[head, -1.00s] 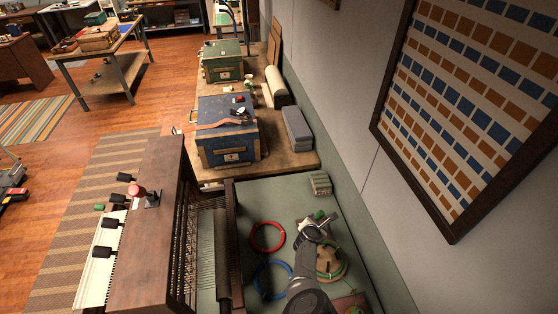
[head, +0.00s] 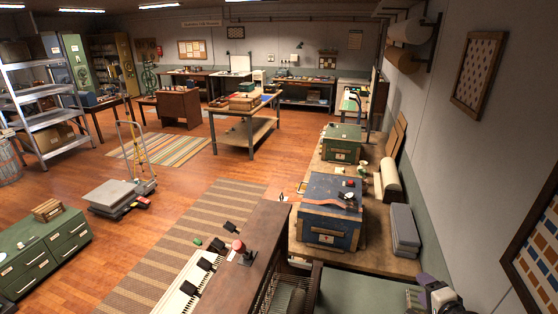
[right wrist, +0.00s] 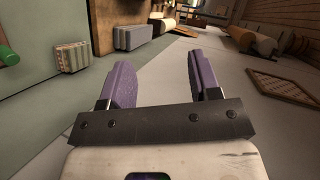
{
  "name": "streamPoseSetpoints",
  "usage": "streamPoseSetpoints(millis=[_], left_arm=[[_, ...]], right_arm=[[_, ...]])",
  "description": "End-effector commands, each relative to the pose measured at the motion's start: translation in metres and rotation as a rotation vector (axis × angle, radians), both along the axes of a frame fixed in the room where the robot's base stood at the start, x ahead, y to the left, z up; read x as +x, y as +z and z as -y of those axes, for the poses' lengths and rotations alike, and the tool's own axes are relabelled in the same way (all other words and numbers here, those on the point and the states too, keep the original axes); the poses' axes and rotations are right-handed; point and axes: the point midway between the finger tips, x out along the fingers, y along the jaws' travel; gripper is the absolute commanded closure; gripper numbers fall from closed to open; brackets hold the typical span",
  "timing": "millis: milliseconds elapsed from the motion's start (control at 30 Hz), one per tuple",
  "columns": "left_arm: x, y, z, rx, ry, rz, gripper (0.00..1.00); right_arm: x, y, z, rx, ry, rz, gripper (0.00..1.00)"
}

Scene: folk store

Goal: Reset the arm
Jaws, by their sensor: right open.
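My right gripper (head: 428,283) shows at the bottom right of the head view, partly cut off by the frame's lower edge. In the right wrist view its two purple-padded fingers (right wrist: 164,82) stand wide apart with nothing between them. A small striped block (right wrist: 73,57) lies ahead and to the left of the fingers, apart from them. My left gripper is in neither view.
A blue chest (head: 330,212) and a green chest (head: 341,143) stand on the wooden bench, with grey slabs (head: 404,231) at its near right corner. A dark wooden loom-like machine (head: 240,262) stands in front. The wall closes off the right side.

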Motion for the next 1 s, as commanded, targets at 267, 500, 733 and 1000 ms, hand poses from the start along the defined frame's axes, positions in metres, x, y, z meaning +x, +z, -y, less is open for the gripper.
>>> streamPoseSetpoints(millis=[267,500,733,1000], left_arm=[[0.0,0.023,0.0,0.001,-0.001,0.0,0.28],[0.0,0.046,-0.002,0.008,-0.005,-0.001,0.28],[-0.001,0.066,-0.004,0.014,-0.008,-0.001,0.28],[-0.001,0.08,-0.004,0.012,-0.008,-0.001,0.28]], right_arm=[[-0.105,0.09,-0.034,-0.795,0.298,-0.253,0.43],[-0.199,0.092,-0.118,-1.154,0.496,-0.316,0.43],[-0.294,0.034,-0.182,-1.216,0.821,-0.393,0.43],[-0.386,-0.022,-0.187,-1.156,1.029,-0.583,0.43]])
